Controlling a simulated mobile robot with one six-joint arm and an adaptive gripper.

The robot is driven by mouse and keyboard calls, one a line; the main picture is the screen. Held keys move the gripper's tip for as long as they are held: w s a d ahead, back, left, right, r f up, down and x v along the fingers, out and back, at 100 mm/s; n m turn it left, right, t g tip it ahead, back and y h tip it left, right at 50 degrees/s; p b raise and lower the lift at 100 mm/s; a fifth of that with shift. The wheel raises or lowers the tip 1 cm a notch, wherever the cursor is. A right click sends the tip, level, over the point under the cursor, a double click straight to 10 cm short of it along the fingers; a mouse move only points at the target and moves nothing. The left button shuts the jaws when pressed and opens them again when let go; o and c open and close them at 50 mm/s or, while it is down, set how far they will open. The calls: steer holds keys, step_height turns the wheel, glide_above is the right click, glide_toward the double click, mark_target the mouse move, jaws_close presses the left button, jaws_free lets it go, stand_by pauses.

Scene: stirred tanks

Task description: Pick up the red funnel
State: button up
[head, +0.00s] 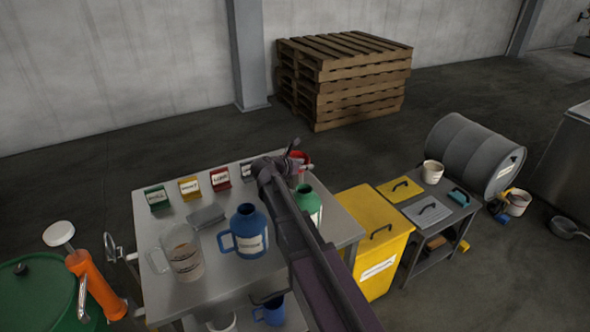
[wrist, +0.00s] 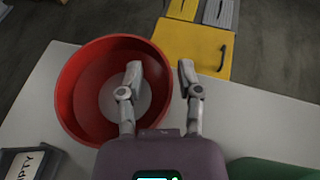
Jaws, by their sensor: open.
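The red funnel (wrist: 76,95) is a wide round red piece with a pale grey centre, seen from above in the wrist view. It stands near the far right corner of the grey table. In the head view only a little of the red funnel (head: 305,154) shows behind my gripper. My gripper (wrist: 161,72) is open, and nothing is clamped in it. In the wrist view its left finger overlaps the funnel's inside and its right finger is just outside the right rim. I cannot tell the height gap or any contact.
A green jug (head: 308,203), a blue jug (head: 248,232) and a clear beaker (head: 183,254) stand on the table (head: 213,277). Several labelled holders (head: 190,188) line its back. A yellow bin (head: 378,262) stands beyond its right edge. A dark box marked EMPTY (wrist: 30,163) is near the funnel.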

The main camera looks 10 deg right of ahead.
stand_by(0.4)
jaws_close()
steer(key=shift+r, duration=0.25)
step_height(320, 180, up, 10)
steer(key=p, duration=1)
steer(key=shift+f, duration=0.2)
stand_by(0.5)
